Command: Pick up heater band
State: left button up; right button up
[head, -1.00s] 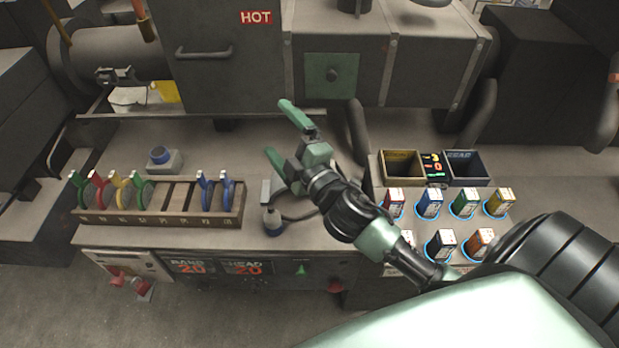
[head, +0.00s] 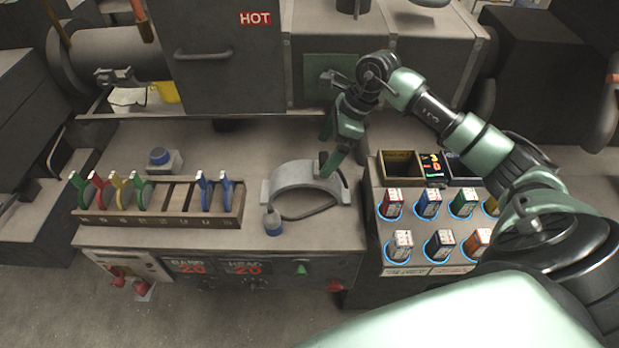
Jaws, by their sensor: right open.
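A grey curved metal band (head: 293,174) with flat end flanges, which looks like the heater band, sits arched on the bench in the middle of the head view. A dark cable loops in front of it. My right gripper (head: 325,154) is above its right end, with the fingers pointing down and to the left, spread apart with nothing between them. The lower fingertip overlaps the band's right end in the picture; I cannot tell if it touches. My left gripper is not in view.
A wooden rack (head: 155,220) with several coloured clips stands on the left. A blue-topped holder (head: 160,157) is behind the rack. Several boxes and two bins (head: 401,168) are on the right. A "HOT" cabinet (head: 228,60) hangs behind.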

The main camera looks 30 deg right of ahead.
aim_at(313, 166)
jog(key=p+x, duration=0.1)
jog(key=x, duration=0.1)
jog(key=p+x, duration=0.1)
jog(key=x, duration=0.1)
jog(key=p+x, duration=0.1)
jog(key=x, duration=0.1)
jog(key=shift+w+a+f, duration=0.15)
jog(key=shift+a+f, duration=0.05)
jog(key=shift+a, duration=0.25)
jog(key=shift+f, duration=0.3)
jog(key=c, duration=1.8)
jog(key=shift+w+r, duration=0.15)
jog(key=shift+w, duration=0.05)
grip_shut()
